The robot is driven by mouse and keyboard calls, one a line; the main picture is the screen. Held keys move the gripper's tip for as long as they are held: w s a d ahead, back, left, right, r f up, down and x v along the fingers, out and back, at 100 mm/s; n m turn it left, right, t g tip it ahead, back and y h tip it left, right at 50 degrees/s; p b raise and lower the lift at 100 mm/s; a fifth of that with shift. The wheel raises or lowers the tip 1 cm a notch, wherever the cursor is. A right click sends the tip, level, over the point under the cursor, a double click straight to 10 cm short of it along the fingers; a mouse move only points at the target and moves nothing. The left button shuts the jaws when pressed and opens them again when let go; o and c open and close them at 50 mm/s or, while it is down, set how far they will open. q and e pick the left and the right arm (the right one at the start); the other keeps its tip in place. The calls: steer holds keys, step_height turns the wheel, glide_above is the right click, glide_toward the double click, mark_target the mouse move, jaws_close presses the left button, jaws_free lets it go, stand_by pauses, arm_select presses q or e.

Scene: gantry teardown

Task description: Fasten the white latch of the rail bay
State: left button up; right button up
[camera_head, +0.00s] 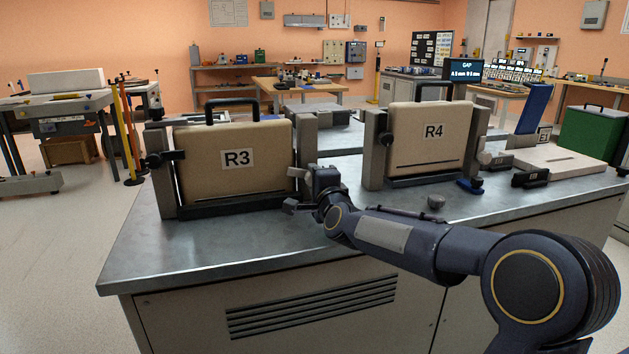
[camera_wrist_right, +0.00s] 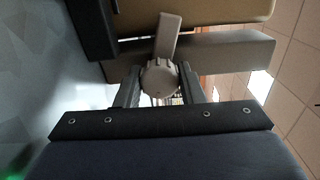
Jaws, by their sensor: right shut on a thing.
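The white latch (camera_wrist_right: 160,82) shows in the right wrist view as a round ridged knob with a flat lever (camera_wrist_right: 166,36) pointing up in the picture. My right gripper (camera_wrist_right: 160,92) is shut on the knob, with one dark finger on each side. In the head view my right gripper (camera_head: 302,188) is at the right post of the bay with the R3 panel (camera_head: 235,180). The latch's pale lever (camera_head: 297,172) shows just above it, and the knob is mostly hidden by the gripper there. My left gripper is not in view.
A black latch (camera_head: 165,158) sits on the left post of the R3 bay. The R4 panel (camera_head: 430,140) stands in a second bay to the right. A small grey knob (camera_head: 436,201) and a black block (camera_head: 531,178) lie on the metal bench (camera_head: 200,245). The bench's front strip is clear.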

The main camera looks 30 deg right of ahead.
steer(key=shift+n, duration=1.6)
steer(key=shift+f, duration=0.1)
steer(key=o, duration=1)
steer(key=p+v, duration=0.1)
steer(key=v, duration=0.7)
steer(key=shift+w, duration=0.1)
